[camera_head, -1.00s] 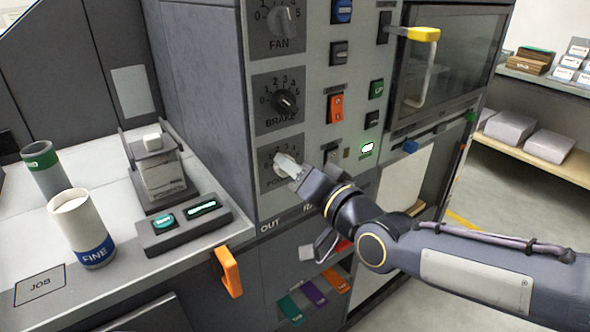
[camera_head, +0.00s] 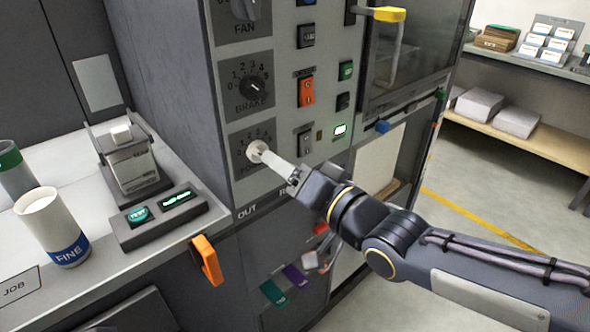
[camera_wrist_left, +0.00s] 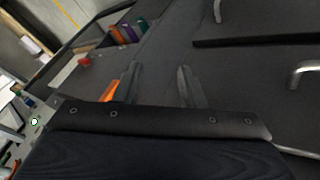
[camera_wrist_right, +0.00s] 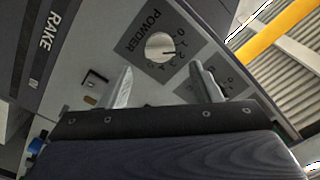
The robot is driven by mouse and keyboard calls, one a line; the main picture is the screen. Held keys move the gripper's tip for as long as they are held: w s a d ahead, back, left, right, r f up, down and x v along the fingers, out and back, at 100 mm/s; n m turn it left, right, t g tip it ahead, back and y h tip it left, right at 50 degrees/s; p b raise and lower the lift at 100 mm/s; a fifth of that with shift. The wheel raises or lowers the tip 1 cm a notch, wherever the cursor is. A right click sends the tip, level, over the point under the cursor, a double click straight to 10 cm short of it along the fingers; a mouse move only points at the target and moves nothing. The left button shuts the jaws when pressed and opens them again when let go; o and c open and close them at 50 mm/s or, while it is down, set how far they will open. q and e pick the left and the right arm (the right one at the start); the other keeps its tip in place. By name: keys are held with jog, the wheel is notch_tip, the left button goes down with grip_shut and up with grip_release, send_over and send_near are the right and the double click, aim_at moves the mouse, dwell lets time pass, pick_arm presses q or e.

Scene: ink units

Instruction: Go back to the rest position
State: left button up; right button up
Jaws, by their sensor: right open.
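My right gripper (camera_head: 270,156) is in front of the POWDER dial of the grey machine, with its pale fingers pointing at the round white knob (camera_head: 257,151). In the right wrist view its fingers (camera_wrist_right: 163,80) stand apart with nothing between them. The knob (camera_wrist_right: 160,47) shows just beyond the fingertips, apparently clear of them. My left gripper (camera_wrist_left: 160,75) shows only in the left wrist view. Its fingers are apart and empty, over the dark front of the unit. An orange handle (camera_wrist_left: 108,90) appears beside its left finger.
The machine panel has a BRAKE knob (camera_head: 254,87), an orange switch (camera_head: 305,91) and a yellow door handle (camera_head: 388,14). The counter at left holds a FINE cup (camera_head: 52,228) and a test box (camera_head: 160,217). An orange hook (camera_head: 207,260) sticks out below the counter edge.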

jog(key=shift+v, duration=1.1)
jog(key=s+d+f+m+g+h, duration=0.1)
jog(key=d+f+h, duration=0.45)
jog(key=d, duration=0.35)
jog(key=s+d+f+g+h, duration=0.1)
jog(key=s+d+f+g, duration=0.3)
jog(key=s+f, duration=0.3)
jog(key=s+d+f+g+h, duration=0.1)
jog(key=s+d+f+g, duration=0.3)
jog(key=s, duration=0.5)
notch_tip(320, 180, up, 13)
jog(key=s+a+n+p, duration=0.1)
jog(key=p, duration=1.3)
jog(key=shift+r+y+p, duration=0.15)
jog(key=shift+y+p, duration=0.2)
jog(key=shift+p, duration=0.05)
